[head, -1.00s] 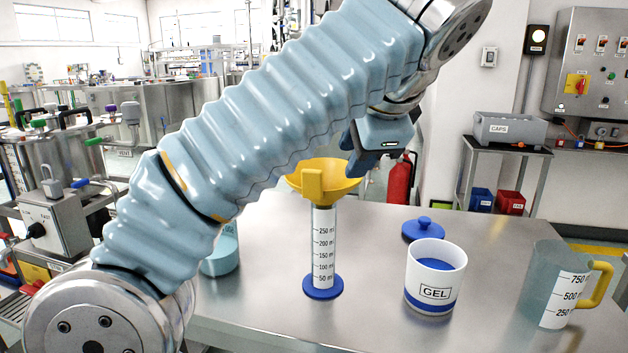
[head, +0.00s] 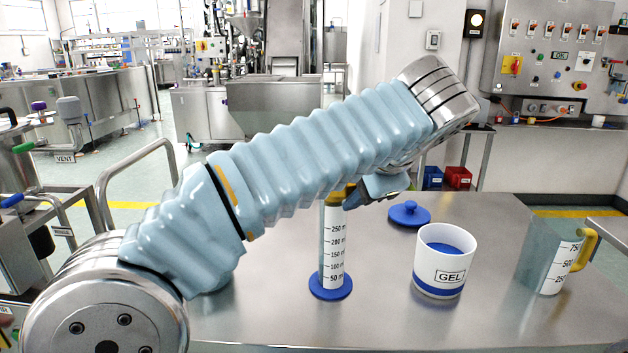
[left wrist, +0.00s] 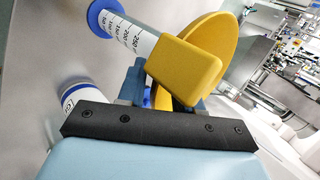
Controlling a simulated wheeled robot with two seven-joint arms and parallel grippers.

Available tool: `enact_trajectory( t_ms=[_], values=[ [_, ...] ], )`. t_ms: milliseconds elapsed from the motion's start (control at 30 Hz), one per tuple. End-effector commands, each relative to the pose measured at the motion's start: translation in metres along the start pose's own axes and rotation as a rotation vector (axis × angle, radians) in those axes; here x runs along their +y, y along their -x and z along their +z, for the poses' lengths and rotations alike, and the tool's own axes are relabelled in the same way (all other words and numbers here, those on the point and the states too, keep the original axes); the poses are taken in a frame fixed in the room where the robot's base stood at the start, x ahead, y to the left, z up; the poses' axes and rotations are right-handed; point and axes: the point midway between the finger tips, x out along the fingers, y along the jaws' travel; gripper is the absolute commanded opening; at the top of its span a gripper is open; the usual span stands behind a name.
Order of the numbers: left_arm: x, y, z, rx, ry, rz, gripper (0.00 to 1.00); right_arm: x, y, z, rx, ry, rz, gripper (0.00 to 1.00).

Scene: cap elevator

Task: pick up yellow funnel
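The yellow funnel (head: 338,193) sits on top of a clear graduated cylinder (head: 332,245) with a blue base; my left arm hides most of it in the head view. In the left wrist view the funnel's block-shaped tab (left wrist: 188,68) and round rim (left wrist: 215,42) are close in front of my left gripper (left wrist: 165,95). Its blue fingers stand apart on either side of the funnel's near part; contact cannot be made out. In the head view my left gripper (head: 362,195) is beside the funnel, partly hidden by the arm. My right gripper is not in view.
A white GEL cup (head: 440,262) stands right of the cylinder, with a blue lid (head: 409,214) behind it. A clear jug (head: 547,258) with a yellow handle is further right. The front of the steel table (head: 400,325) is clear.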

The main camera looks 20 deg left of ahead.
Motion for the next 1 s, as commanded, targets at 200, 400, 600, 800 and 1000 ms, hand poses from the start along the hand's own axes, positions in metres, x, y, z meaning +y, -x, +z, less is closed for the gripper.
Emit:
enact_trajectory(
  t_ms=[200, 400, 600, 800, 1000],
  values=[
    [0.0002, -0.0001, -0.0003, 0.0, 0.001, 0.0, 0.33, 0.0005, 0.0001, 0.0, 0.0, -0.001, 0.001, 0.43],
    [0.0, 0.0, -0.0001, 0.0, 0.001, 0.0, 0.03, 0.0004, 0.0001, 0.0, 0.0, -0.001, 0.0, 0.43],
    [0.0, 0.0001, -0.0001, 0.0, 0.001, 0.0, 0.0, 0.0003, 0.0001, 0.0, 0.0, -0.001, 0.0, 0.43],
    [-0.0002, 0.0005, -0.0001, 0.0, 0.001, 0.0, 0.0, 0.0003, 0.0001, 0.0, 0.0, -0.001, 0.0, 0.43],
    [-0.0075, 0.0091, -0.0001, 0.001, 0.002, -0.001, 0.0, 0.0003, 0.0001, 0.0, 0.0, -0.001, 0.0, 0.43]
  ],
)
